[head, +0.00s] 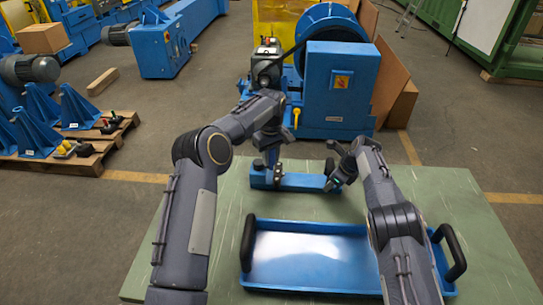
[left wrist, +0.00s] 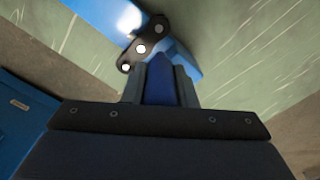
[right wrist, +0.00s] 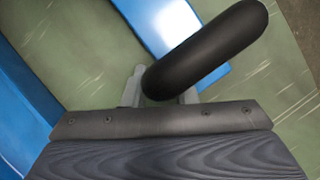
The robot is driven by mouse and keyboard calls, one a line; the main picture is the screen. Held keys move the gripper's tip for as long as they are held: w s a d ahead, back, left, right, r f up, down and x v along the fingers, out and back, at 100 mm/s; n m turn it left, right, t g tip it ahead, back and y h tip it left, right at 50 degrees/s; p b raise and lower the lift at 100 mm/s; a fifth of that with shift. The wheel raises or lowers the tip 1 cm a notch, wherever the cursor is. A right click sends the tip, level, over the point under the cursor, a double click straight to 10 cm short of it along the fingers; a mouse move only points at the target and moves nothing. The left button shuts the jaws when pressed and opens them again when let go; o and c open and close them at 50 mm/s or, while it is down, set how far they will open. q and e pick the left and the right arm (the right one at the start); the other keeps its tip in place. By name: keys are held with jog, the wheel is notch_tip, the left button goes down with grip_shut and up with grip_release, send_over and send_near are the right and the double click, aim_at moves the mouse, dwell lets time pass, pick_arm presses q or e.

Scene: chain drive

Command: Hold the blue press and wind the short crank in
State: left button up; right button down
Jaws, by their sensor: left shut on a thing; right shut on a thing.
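The blue press (head: 306,183) lies as a low blue bar across the far part of the green table. My left gripper (head: 270,168) is at its left end. In the left wrist view the fingers are shut on a dark blue upright part (left wrist: 158,82). A black link with pale round pins (left wrist: 140,44) is just beyond it. My right gripper (head: 336,180) is at the bar's right end. In the right wrist view it is shut on the thick black handle (right wrist: 207,50) of the crank, with the blue bar (right wrist: 165,22) behind. The crank's arm is hidden.
A shallow blue tray (head: 308,262) with two black end handles lies on the green table (head: 180,240), nearer me and under my right forearm. A large blue machine (head: 340,90) stands beyond the table. Pallets with blue brackets (head: 40,125) are at left.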

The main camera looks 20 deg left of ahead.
pick_arm(q)
jog(key=s+m, duration=0.1)
jog(key=m, duration=0.1)
jog(key=s+a+m, duration=0.1)
jog(key=m, duration=0.2)
jog(key=shift+s+a, duration=0.1)
jog(key=shift+s, duration=0.05)
jog(key=shift+s+a+m, duration=0.4)
jog(key=shift+a+m, duration=0.5)
jog(key=shift+m, duration=1.6)
jog(key=shift+s+a+m, duration=0.4)
jog(key=shift+a+m, duration=0.45)
jog(key=shift+m, duration=1.65)
jog(key=shift+s+a+m, duration=0.4)
jog(key=shift+a+m, duration=0.5)
jog(key=shift+m, duration=1.6)
jog(key=o, duration=1)
jog(key=shift+r, duration=0.15)
